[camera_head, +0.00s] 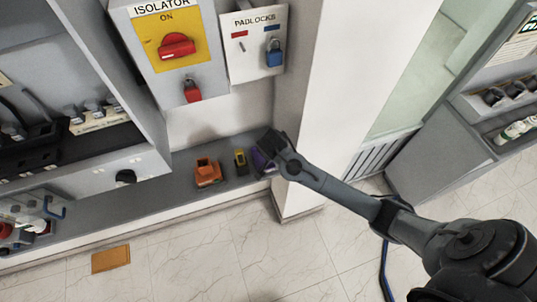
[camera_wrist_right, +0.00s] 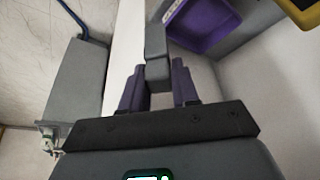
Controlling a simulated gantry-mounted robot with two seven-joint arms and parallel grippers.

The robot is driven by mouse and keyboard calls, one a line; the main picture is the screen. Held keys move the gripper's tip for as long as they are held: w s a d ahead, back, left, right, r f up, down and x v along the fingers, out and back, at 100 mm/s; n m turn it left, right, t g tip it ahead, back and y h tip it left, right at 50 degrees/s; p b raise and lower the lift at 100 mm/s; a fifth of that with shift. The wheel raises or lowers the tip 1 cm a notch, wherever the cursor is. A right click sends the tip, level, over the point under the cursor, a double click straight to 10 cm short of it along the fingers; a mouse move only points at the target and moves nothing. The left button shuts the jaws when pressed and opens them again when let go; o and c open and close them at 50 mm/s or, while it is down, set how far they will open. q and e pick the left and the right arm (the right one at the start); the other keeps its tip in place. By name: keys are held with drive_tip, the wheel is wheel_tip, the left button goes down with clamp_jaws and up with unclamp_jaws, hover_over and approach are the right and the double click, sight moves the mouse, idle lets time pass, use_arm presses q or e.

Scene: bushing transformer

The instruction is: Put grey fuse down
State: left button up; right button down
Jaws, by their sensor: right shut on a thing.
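My right gripper (camera_wrist_right: 158,82) is shut on the grey fuse (camera_wrist_right: 157,48), a grey block that sticks out past the purple fingers in the right wrist view. In the head view my right gripper (camera_head: 268,148) is above the right end of the grey ledge, and the fuse cannot be made out there. A purple container (camera_wrist_right: 205,22) lies just beyond the fuse in the right wrist view. It also shows on the ledge (camera_head: 262,161), partly hidden by my gripper. My left gripper is not in view.
A white pillar (camera_head: 315,110) stands close to the right. The isolator box (camera_head: 172,45) and padlock board (camera_head: 257,45) are above. An orange plate (camera_head: 110,259) lies on the floor.

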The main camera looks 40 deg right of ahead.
drive_tip(key=shift+w+d+f, duration=0.35)
drive_tip(key=shift+w+f, duration=1.15)
drive_tip(key=shift+w, duration=0.1)
drive_tip(key=shift+w+d+f, duration=0.3)
drive_tip(key=shift+w+f, duration=1.15)
drive_tip(key=shift+w, duration=0.15)
drive_tip(key=shift+w+d+f, duration=0.35)
drive_tip(key=shift+w+f, duration=1.15)
drive_tip(key=shift+w, duration=0.1)
drive_tip(key=shift+f, duration=0.45)
drive_tip(key=shift+f, duration=0.15)
drive_tip(key=c, duration=0.8)
unclamp_jaws()
drive_tip(key=shift+c, duration=0.2)
